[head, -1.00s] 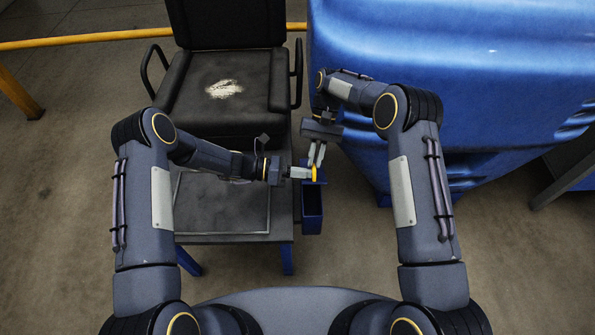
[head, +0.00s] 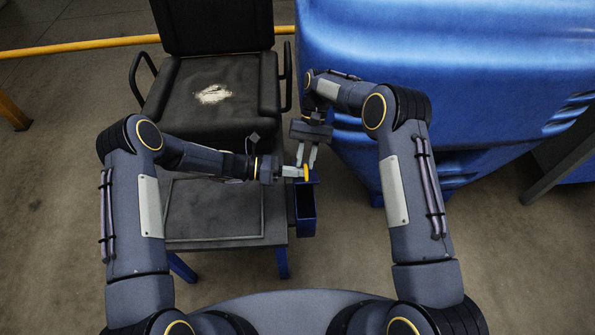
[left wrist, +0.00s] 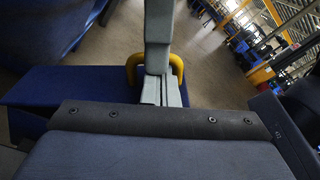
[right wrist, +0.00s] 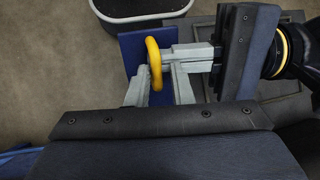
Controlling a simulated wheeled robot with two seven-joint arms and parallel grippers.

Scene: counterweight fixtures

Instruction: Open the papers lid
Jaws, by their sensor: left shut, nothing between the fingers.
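A narrow blue box (head: 306,222) hangs at the right side of the bench in the head view. A yellow ring handle (head: 307,173) stands at its top; the right wrist view shows the handle (right wrist: 153,64) in front of a blue panel (right wrist: 133,48). I cannot tell how far the lid is open. My left gripper (head: 293,172) is shut and empty, its fingertips at the ring; in the left wrist view the ring (left wrist: 178,68) shows on both sides of the fingers.
A black padded seat (head: 212,100) with a worn white patch is behind the bench (head: 225,244). A large blue machine housing (head: 440,60) is close to my right arm. A yellow rail (head: 80,46) runs behind. Floor right of the box is clear.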

